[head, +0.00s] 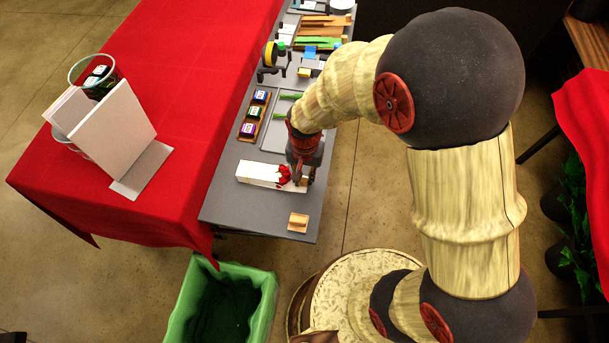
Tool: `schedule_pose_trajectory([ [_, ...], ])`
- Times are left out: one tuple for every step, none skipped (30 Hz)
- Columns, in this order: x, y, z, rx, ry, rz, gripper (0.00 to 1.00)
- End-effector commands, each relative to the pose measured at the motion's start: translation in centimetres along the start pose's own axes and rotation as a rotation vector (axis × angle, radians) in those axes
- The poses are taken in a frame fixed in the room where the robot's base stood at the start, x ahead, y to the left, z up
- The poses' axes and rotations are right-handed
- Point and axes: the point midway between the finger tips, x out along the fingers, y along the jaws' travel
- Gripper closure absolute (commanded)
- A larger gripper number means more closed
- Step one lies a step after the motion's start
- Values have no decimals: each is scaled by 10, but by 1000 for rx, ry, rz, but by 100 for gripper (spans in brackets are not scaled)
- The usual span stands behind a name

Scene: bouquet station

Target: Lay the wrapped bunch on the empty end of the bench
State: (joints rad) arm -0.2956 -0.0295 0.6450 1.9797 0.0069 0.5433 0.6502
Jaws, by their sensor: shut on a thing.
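The wrapped bunch (257,173) is a long white wrap with red flowers at its right end. It is over the near part of the grey bench (255,212); I cannot tell whether it touches the top. My gripper (301,178) is at the flower end, pointing down, and is shut on the bunch. The fingers and my wrist hide part of that end, so the exact contact is not clear.
A small wooden block (298,222) sits at the bench's near right corner. A tray with several small labelled boxes (254,115) lies farther back. A red-covered table (170,215) adjoins on the left, and a green bin (178,325) stands below. Bare bench shows left of the block.

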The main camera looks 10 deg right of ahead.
Motion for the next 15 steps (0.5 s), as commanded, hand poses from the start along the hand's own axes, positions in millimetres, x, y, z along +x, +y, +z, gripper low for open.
schedule_pose_trajectory([
  [0, 0, 0, 0, 1, -1, 100],
  [0, 0, 0, 0, 1, -1, 100],
  [0, 0, 0, 0, 1, -1, 100],
  [0, 0, 0, 0, 1, -1, 100],
  [0, 0, 0, 0, 1, -1, 100],
  [0, 0, 0, 0, 1, -1, 100],
  [0, 0, 0, 0, 1, -1, 81],
  [0, 0, 0, 0, 1, -1, 80],
  [0, 0, 0, 0, 1, -1, 77],
  [0, 0, 0, 0, 1, -1, 76],
  [0, 0, 0, 0, 1, -1, 74],
  [0, 0, 0, 0, 1, -1, 72],
  [0, 0, 0, 0, 1, -1, 70],
  [0, 0, 0, 0, 1, -1, 68],
  [0, 0, 0, 0, 1, -1, 66],
])
